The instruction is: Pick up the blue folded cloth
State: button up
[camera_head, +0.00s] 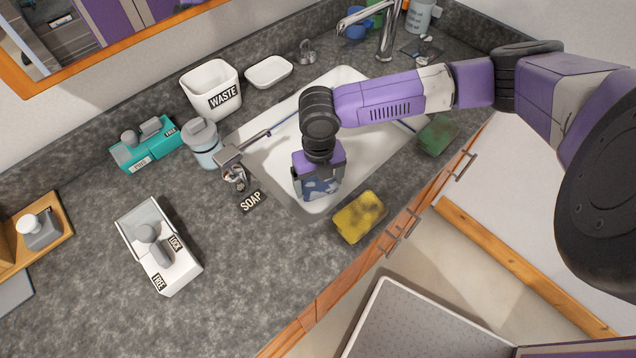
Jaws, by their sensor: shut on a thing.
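The blue folded cloth (319,187) shows as a small blue patch with pale markings at the lower left end of the white sink basin. My gripper (318,180) is directly over it, pointing down, and is shut on the cloth. The gripper body hides most of the cloth. I cannot tell whether the cloth touches the basin floor.
The white sink (375,150) surrounds the gripper. A yellow sponge (360,217) lies near the counter's front edge, and a green sponge (437,135) lies right of the sink. A faucet (386,35) stands behind. A waste bin (211,88) and a bottle (203,143) stand left.

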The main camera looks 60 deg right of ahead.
aim_at(319, 185)
jog(key=shift+r, duration=0.1)
notch_tip(319, 185, up, 20)
jog(key=shift+b, duration=0.4)
jog(key=shift+s, duration=0.1)
